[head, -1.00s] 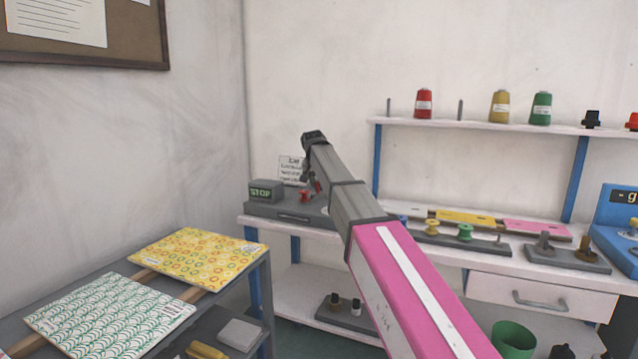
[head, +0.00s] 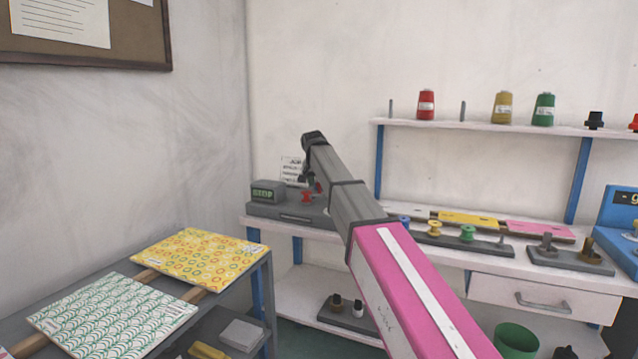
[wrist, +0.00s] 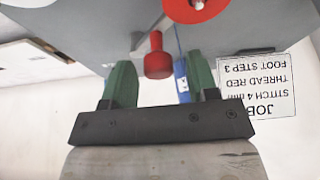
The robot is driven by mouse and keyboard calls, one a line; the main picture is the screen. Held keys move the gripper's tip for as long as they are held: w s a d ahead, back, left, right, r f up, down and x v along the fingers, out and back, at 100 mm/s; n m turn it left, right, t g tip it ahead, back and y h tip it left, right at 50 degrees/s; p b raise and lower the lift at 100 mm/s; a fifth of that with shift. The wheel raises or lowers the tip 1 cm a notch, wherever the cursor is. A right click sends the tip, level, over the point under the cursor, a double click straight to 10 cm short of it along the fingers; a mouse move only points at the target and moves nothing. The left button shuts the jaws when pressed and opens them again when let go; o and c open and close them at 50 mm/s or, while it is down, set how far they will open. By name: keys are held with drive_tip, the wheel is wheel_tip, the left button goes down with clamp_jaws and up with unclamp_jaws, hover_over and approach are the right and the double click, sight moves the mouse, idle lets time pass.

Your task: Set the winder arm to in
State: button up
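The bobbin winder (head: 290,210) is a grey box at the left end of the workbench, with a display (head: 267,191) reading STOP. A red bobbin (wrist: 196,8) sits on its spindle at the top of the wrist view; red also shows on the winder in the head view (head: 306,197). A red knob (wrist: 157,56), apparently the winder arm's handle, shows near the bobbin. My gripper (wrist: 159,72) is open, its green fingers apart to either side of the knob in the picture. I cannot tell whether the knob lies between the fingertips or beyond them. The arm's position is unclear.
A job card (wrist: 258,85) stands behind the winder. Bobbins on a tray (head: 450,240) lie to the right on the bench. A shelf (head: 480,127) with thread cones is above. A lower table (head: 262,262) with patterned boards is at the left.

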drive_tip(key=v, duration=1.1)
